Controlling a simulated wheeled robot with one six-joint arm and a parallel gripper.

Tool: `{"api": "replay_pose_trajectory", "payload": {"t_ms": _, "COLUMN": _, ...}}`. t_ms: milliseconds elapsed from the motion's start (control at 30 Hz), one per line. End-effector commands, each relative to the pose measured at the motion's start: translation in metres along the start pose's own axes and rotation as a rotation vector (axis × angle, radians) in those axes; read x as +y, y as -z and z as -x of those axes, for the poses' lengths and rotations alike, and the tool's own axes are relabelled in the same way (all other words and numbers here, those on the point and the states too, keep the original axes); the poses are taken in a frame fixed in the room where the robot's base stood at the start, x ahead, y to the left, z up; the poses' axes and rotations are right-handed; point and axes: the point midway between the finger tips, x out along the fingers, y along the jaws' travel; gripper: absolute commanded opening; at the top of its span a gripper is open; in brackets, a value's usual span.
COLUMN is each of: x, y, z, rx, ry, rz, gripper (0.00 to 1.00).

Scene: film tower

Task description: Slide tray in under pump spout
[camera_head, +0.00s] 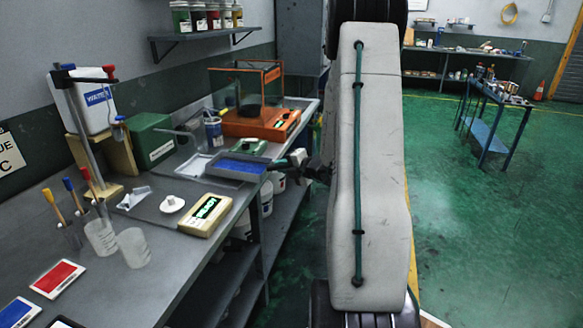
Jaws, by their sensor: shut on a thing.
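A shallow grey tray with a blue inside (238,167) is at the right edge of the bench, level or nearly so. My gripper (281,163) reaches in from the right and is shut on the tray's right end; the fingertips are small and partly hidden by my arm. A green box with a label (150,142), probably the pump, stands further back to the left. A thin grey bent tube (178,132), which looks like its spout, points right from it. The tray is to the right of and nearer than this tube, apart from it.
A pale flat tray (193,167) lies left of the blue one. A labelled cup (213,132), small green device (248,147) and orange balance (262,122) stand behind. A lit timer (205,214) and white round piece (172,204) are in front.

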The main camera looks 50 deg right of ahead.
Motion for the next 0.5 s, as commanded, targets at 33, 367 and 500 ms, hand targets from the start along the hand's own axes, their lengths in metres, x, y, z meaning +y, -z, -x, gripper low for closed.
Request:
{"api": "replay_pose_trajectory", "payload": {"t_ms": 33, "x": 0.002, "y": 0.002, "z": -0.005, "rx": 0.001, "ry": -0.002, "rz": 0.000, "gripper": 0.00}}
{"api": "replay_pose_trajectory", "payload": {"t_ms": 367, "x": 0.011, "y": 0.015, "z": -0.035, "rx": 0.001, "ry": -0.002, "rz": 0.000, "gripper": 0.00}}
{"api": "replay_pose_trajectory", "payload": {"t_ms": 500, "x": 0.015, "y": 0.020, "z": -0.047, "rx": 0.001, "ry": -0.002, "rz": -0.001, "gripper": 0.00}}
